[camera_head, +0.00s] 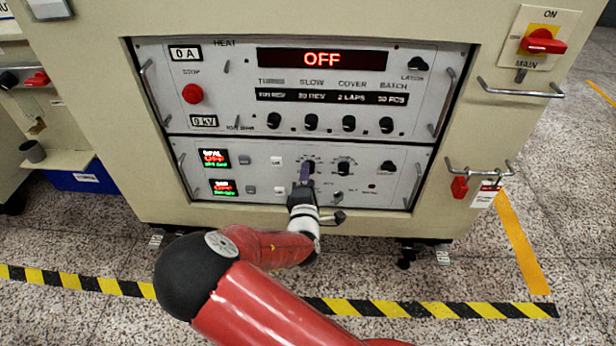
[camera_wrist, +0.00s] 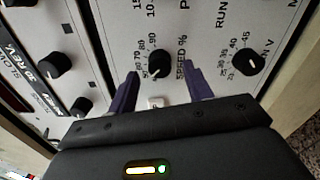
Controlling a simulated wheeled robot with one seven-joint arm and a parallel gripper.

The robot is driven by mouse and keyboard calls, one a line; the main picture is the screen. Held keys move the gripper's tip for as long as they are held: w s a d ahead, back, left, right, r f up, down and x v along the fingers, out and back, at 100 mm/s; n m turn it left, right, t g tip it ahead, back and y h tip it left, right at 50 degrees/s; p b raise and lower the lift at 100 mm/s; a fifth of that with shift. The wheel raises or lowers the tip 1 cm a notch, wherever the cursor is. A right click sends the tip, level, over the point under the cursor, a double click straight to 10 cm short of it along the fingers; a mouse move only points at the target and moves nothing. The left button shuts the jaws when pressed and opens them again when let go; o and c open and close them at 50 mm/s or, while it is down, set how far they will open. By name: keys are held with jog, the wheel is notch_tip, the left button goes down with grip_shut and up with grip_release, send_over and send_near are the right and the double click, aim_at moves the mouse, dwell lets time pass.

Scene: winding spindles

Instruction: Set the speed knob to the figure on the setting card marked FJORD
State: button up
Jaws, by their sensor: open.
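The speed knob (camera_wrist: 160,65) is a round black knob marked "SPEED %" on the white lower panel, with figures printed around it. A small light mark shows on its lower-left side in the wrist view; the exact figure it points to is too small to read surely. In the head view the speed knob (camera_head: 308,166) is partly hidden behind my gripper (camera_head: 304,180). My gripper (camera_wrist: 161,72) is open, with its purple fingers on either side of the knob and a visible gap to each. No card with a readable FJORD mark shows.
Metal handles (camera_head: 415,187) flank the panel. The upper panel has a row of black knobs and a red button (camera_head: 193,93). A red padlock (camera_head: 460,187) and a small tag (camera_head: 484,196) hang at the right.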

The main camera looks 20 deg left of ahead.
jog(key=v, duration=0.6)
jog(key=shift+s, duration=0.35)
jog(key=w+d+m+g+h+p, duration=0.1)
jog(key=w+d+m+g+h, duration=0.3)
jog(key=d+m, duration=0.45)
jog(key=s+d+r+m+g+y+p, duration=0.1)
jog(key=s+d+r+m+g+y, duration=0.15)
jog(key=d+r+m+g, duration=0.55)
jog(key=s+d+r+m+h+p, duration=0.1)
jog(key=s+d+r+m, duration=0.2)
jog(key=s+d+r, duration=0.5)
jog(key=s+d+r+m+h+p, duration=0.1)
jog(key=s+d+r+m+h, duration=0.1)
jog(key=s+d+r, duration=0.5)
jog(key=s+r+m, duration=0.1)
jog(key=s+r, duration=0.1)
jog(key=s, duration=0.4)
jog(key=shift+d, duration=0.4)
